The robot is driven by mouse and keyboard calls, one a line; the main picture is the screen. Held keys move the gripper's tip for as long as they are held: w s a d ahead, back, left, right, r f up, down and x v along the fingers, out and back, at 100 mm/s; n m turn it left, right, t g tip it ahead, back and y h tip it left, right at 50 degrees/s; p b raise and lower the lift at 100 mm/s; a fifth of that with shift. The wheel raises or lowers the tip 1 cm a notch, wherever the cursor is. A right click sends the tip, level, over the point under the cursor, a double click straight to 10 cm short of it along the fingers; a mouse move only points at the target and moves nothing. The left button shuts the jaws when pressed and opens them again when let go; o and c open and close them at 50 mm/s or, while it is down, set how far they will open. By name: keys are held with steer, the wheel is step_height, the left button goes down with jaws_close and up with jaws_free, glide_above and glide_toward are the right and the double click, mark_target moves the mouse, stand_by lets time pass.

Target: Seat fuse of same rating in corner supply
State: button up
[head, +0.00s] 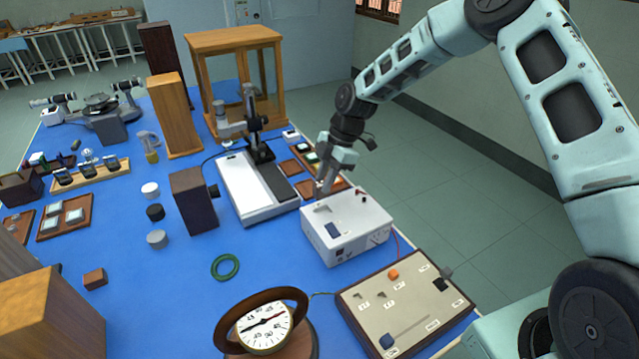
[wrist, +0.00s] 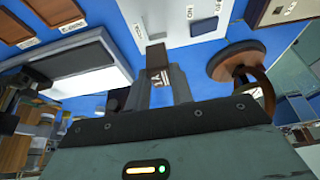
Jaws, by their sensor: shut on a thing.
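The supply is a white box (head: 347,238) by the table's right edge, with a dark blue switch on its top and a grey piece near the back of its top. It also shows at the top of the wrist view (wrist: 175,25). My gripper (head: 326,188) points down just above the back of the supply's top. In the wrist view, my gripper (wrist: 158,85) is shut on a small dark piece with pale marks (wrist: 157,74), seemingly the fuse. The fingers hide most of it, and its rating cannot be read. I cannot tell whether it touches the supply.
Small brown trays (head: 290,168) lie behind the supply, partly hidden by my arm. A microscope-like stand with a white base (head: 245,190) is at its left. A switch panel (head: 405,300) and a round dial meter (head: 265,328) stand in front. Blue table is clear around the green ring (head: 225,267).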

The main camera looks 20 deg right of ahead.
mark_target(326, 197)
steer(key=shift+f, duration=0.2)
steer(key=shift+f+b, duration=1.75)
steer(key=shift+f, duration=1.05)
steer(key=shift+s+f+b, duration=0.15)
steer(key=shift+f+b, duration=0.2)
steer(key=shift+f, duration=0.25)
jaws_close()
steer(key=shift+f, duration=0.1)
steer(key=o, duration=1)
jaws_free()
steer(key=shift+o, duration=0.3)
steer(key=shift+r, duration=0.2)
steer(key=shift+w+d+r, duration=0.2)
steer(key=shift+r, duration=0.1)
steer(key=b+v, duration=0.3)
steer(key=v, duration=1.3)
steer(key=shift+r, duration=0.25)
